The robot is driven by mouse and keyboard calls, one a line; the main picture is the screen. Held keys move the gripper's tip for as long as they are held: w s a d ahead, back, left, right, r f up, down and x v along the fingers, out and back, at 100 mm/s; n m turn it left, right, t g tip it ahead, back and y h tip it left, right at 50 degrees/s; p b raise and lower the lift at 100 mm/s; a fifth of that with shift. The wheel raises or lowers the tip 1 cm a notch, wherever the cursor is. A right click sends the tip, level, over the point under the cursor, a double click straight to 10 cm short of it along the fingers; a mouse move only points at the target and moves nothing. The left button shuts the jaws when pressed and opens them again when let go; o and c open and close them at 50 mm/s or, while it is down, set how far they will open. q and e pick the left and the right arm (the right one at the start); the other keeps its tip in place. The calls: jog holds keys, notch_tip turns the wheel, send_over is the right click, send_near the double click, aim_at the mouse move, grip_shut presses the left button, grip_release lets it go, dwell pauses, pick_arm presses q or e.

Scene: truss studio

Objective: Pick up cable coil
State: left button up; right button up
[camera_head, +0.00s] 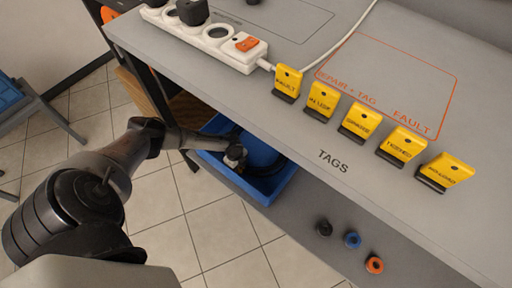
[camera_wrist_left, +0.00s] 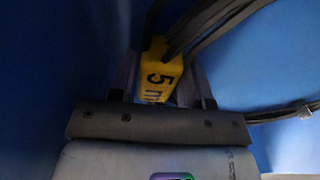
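In the left wrist view a black cable coil (camera_wrist_left: 215,30) lies inside a blue bin, its strands running to the upper right. A yellow tag (camera_wrist_left: 155,72) marked "5 m" is on the cable. My left gripper (camera_wrist_left: 160,85) has a finger on each side of this tag, very close to it; whether they press on it I cannot tell. In the head view my left gripper (camera_head: 236,158) reaches down into the blue bin (camera_head: 240,184) under the bench. The coil is not clear there. My right gripper is not in view.
The grey bench top (camera_head: 300,120) overhangs the bin. It bears a white power strip (camera_head: 235,50) and a row of yellow tags (camera_head: 359,121). Black (camera_head: 324,228), blue (camera_head: 352,239) and orange (camera_head: 375,265) rolls are below the bench edge, right of the bin. Tiled floor is at left.

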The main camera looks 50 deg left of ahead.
pick_arm(q)
jog(key=c, duration=0.6)
jog(key=shift+c, duration=0.2)
